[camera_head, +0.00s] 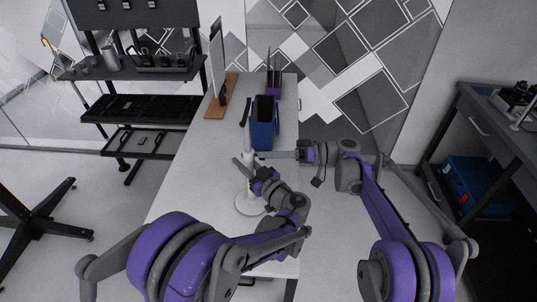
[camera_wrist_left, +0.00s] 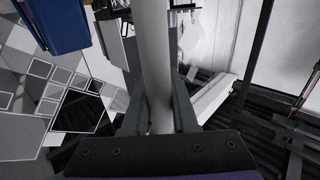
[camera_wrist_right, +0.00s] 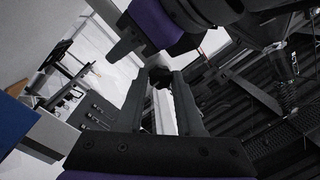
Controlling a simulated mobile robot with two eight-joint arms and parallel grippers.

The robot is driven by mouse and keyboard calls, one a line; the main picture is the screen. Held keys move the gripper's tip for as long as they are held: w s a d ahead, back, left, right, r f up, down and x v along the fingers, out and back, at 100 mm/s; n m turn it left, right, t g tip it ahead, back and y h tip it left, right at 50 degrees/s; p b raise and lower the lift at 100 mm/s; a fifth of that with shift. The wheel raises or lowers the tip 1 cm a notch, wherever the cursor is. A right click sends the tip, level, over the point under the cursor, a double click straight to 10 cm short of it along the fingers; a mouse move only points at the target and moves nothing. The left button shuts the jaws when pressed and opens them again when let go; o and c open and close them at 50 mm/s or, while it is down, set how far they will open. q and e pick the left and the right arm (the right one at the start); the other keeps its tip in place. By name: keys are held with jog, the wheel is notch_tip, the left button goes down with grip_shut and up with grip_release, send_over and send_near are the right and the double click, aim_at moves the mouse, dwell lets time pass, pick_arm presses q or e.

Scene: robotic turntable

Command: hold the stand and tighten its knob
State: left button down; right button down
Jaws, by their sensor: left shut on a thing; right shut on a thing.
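The stand (camera_head: 250,203) has a white round base on the white table, with an upright pale post. My left gripper (camera_head: 249,168) is at the post just above the base. In the left wrist view the grey post (camera_wrist_left: 155,60) passes between its fingers, and they are shut on it. My right gripper (camera_head: 262,155) reaches in from the right, at the upper post. In the right wrist view a small dark knob (camera_wrist_right: 161,78) sits between its fingertips, which are shut on it. The fingers partly hide the knob.
A blue box (camera_head: 262,135) stands on the white table (camera_head: 195,165) just behind the stand. A monitor on a wooden board (camera_head: 216,108) and a purple holder (camera_head: 273,85) are farther back. The table left of the stand is clear.

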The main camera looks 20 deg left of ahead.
jog(key=c, duration=0.5)
grip_release()
jog(key=shift+c, duration=0.2)
jog(key=v, duration=1.2)
pick_arm(q)
jog(key=c, duration=0.6)
grip_release()
